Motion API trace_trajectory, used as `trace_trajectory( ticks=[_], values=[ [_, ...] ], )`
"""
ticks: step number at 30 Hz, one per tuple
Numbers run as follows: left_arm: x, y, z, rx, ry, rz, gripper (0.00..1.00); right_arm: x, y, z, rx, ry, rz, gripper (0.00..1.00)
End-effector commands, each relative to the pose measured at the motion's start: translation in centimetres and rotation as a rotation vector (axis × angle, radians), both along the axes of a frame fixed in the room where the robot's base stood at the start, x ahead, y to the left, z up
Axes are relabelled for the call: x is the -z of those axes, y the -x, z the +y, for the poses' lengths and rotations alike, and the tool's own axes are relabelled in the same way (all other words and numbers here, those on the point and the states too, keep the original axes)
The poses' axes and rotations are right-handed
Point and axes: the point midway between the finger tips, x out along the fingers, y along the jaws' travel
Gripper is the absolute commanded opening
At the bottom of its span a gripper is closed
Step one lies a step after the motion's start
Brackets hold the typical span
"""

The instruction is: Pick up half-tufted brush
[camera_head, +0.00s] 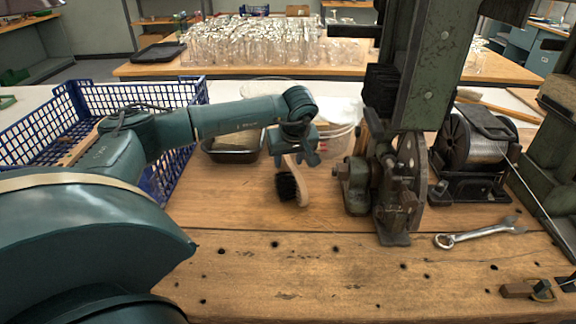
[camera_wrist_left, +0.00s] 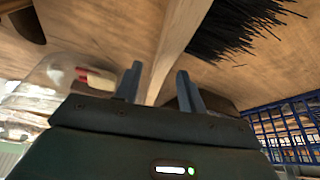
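The half-tufted brush (camera_head: 302,186) is on the wooden bench near its middle, with a pale wooden body and a patch of black bristles facing left. Its handle end runs back under my left gripper (camera_head: 305,156). In the left wrist view, the wooden handle (camera_wrist_left: 178,35) passes between the two fingers of my left gripper (camera_wrist_left: 158,86), and black bristles (camera_wrist_left: 235,25) show at the top. The fingers stand apart, with a visible gap beside the handle. My right gripper is not in view.
A dark green tufting machine (camera_head: 412,75) stands just right of the brush. A blue crate (camera_head: 180,165) is at the left, a dark tray (camera_head: 232,155) and clear tub (camera_head: 340,140) behind. A wire spool (camera_head: 475,145) and wrench (camera_head: 480,235) lie right.

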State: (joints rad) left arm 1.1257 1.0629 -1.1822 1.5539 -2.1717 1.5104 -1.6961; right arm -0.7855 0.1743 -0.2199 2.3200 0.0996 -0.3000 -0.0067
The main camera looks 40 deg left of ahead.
Motion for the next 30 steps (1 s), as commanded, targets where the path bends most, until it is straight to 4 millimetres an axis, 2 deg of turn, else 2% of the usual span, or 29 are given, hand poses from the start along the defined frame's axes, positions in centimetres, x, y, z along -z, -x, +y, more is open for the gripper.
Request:
trace_trajectory(
  ticks=[3, 11, 26, 30],
  values=[
    [1.23, -0.28, 0.3, 0.001, 0.001, 0.0, 0.4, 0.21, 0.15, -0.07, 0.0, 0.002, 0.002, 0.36],
    [1.46, -0.38, 0.42, 0.002, 0.001, -0.001, 0.4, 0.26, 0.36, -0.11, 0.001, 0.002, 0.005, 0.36],
    [1.43, -0.35, 0.42, 0.001, 0.001, -0.002, 0.01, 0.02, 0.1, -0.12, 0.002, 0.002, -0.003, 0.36],
    [1.42, -0.35, 0.42, 0.001, 0.001, -0.002, 0.0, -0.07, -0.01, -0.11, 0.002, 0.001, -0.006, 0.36]
  ],
)
